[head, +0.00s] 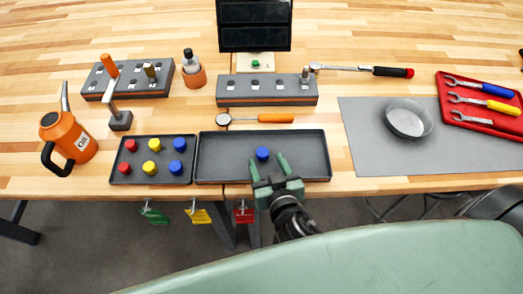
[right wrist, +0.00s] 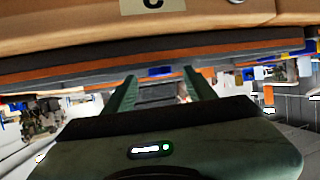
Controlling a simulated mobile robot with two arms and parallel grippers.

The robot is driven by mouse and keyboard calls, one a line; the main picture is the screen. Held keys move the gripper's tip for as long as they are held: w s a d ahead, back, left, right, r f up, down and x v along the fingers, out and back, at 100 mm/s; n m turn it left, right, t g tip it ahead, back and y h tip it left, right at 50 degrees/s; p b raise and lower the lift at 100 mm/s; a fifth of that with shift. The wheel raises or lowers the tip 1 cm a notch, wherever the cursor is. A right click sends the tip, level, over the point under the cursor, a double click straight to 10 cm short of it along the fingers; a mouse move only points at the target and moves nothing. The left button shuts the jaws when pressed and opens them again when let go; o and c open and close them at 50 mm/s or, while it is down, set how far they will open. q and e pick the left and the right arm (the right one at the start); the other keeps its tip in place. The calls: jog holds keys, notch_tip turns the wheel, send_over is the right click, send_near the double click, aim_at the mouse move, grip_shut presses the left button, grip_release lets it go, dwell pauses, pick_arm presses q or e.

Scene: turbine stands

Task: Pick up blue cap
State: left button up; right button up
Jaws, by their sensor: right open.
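A blue cap (head: 262,154) stands alone in the long dark tray (head: 218,160) at the front middle of the table. My right gripper (head: 268,161) is open just in front of this cap, with its two green fingers apart and pointing toward it. Two more blue caps (head: 179,144) sit in the smaller left tray. My left gripper is out of view.
The smaller dark tray (head: 134,178) also holds red and yellow caps. Behind the long tray lie an orange-handled tool (head: 262,119) and a grey socket block (head: 268,97). An orange oil can (head: 72,139) stands left. A grey mat (head: 365,160) with a round bowl (head: 408,119) lies right.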

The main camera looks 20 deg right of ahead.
aim_at(263, 154)
jog(key=p+x, duration=0.2)
jog(key=x, duration=0.2)
jog(key=shift+w+r, duration=0.1)
jog(key=shift+w, duration=0.2)
jog(key=shift+w+f, duration=0.2)
jog(key=shift+w, duration=0.1)
jog(key=shift+w+f, duration=0.1)
jog(key=shift+f, duration=0.05)
grip_shut()
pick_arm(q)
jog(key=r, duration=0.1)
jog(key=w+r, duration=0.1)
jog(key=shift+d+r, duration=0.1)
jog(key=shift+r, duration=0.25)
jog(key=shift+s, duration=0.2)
